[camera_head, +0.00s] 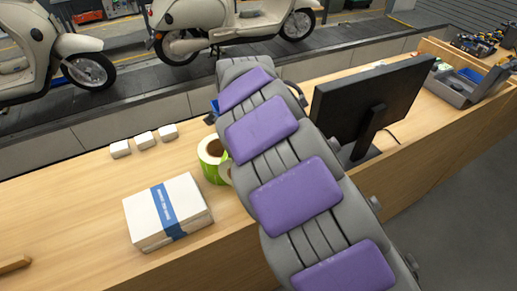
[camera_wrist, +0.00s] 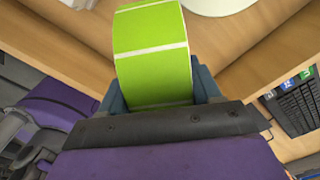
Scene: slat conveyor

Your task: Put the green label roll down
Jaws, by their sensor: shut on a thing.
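The green label roll (camera_wrist: 152,50) fills the middle of the wrist view, its bright green side crossed by thin white lines. My gripper (camera_wrist: 157,92) is shut on it, with a blue finger at either side. In the head view a green roll (camera_head: 211,159) with a white face and brown core shows left of my arm, above or on the wooden counter (camera_head: 70,211). A second pale round edge shows beside it, partly behind my arm. My gripper is hidden there. I cannot tell whether the held roll touches the counter.
A paper stack with a blue band (camera_head: 167,212) lies in front of the rolls. Small white boxes (camera_head: 145,140) stand behind it. A monitor (camera_head: 372,101) stands right of my arm. A keyboard (camera_wrist: 298,104) shows in the wrist view. The counter's left part is mostly clear.

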